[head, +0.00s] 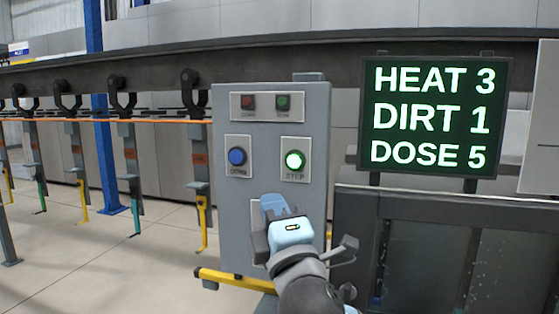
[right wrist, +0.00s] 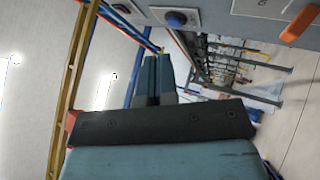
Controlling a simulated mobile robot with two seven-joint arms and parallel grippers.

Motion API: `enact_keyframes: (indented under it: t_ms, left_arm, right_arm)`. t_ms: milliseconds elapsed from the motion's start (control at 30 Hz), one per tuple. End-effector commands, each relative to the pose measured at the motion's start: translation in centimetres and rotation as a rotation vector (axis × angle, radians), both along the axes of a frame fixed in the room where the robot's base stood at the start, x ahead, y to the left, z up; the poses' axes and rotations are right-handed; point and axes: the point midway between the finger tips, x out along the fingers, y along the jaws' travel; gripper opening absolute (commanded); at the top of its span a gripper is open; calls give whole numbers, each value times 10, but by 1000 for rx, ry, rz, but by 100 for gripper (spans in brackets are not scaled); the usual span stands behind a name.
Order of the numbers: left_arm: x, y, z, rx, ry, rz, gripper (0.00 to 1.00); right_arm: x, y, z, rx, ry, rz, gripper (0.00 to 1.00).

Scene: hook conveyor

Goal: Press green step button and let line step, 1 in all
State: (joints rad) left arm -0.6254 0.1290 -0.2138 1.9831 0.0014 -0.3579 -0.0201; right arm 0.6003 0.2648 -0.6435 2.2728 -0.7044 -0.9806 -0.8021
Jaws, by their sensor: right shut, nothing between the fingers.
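The green step button (head: 294,160) is on the right of the grey control panel (head: 228,220), with a "STEP" label below it, and looks brightly lit. My right gripper (head: 273,203) is in front of the panel, below and left of the green button and apart from it in the picture. Its fingers are shut and empty; they also show in the right wrist view (right wrist: 153,80). The line's hooks (head: 190,90) hang from the overhead rail at the left. My left gripper is not in view.
A blue button (head: 237,157) is left of the green one; small red and green buttons sit above. A display (head: 434,118) reads HEAT 3, DIRT 1, DOSE 5. A yellow bar (head: 235,280) runs low before the panel. A dark glazed tank (head: 420,255) stands right.

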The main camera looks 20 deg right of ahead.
Motion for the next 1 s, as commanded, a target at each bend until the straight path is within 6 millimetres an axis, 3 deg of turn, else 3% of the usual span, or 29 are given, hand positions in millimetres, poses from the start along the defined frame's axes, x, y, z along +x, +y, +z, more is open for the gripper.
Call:
enact_keyframes:
  t_ms: [33, 100, 267, 700, 1000]
  left_arm:
    - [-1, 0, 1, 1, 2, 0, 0]
    - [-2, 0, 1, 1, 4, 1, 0]
    - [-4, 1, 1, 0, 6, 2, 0]
    - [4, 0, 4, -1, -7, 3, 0]
    - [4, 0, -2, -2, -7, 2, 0]
  right_arm:
    - [-5, 1, 16, -19, -35, -17, 0]
    - [-11, 0, 30, -40, -66, -40, 0]
    - [-17, 0, 46, -65, -104, -70, 0]
    - [-16, -2, 47, -67, -107, -74, 0]
    - [11, -20, 46, -68, -107, -76, 0]
